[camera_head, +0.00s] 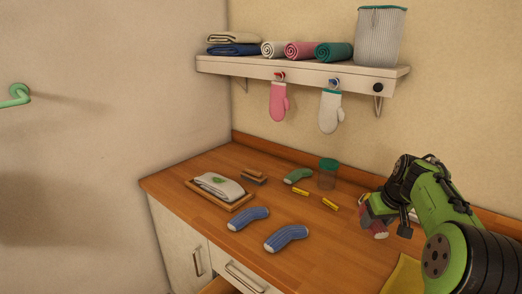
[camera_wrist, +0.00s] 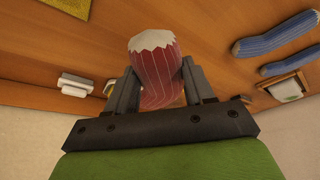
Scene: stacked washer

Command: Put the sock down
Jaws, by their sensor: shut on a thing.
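A red sock with a white end (camera_wrist: 157,68) is pinched between the two fingers of my gripper (camera_wrist: 157,84) in the wrist view. In the head view, my gripper (camera_head: 370,214) is at the right, over the right part of the wooden counter (camera_head: 210,163), with the red sock (camera_head: 380,233) below its fingers. I cannot tell whether the sock touches the counter. Two blue socks (camera_head: 248,219) (camera_head: 286,238) lie near the counter's front edge. A green sock (camera_head: 298,175) lies further back.
A wooden tray (camera_head: 240,205) with a folded white cloth (camera_head: 219,187), a brown brush-like item (camera_head: 255,177), yellow pegs (camera_head: 300,191) and a green-lidded jar (camera_head: 327,175) stand on the counter. A yellow cloth (camera_head: 404,275) lies at front right. A shelf (camera_head: 300,70) with hanging mitts is above.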

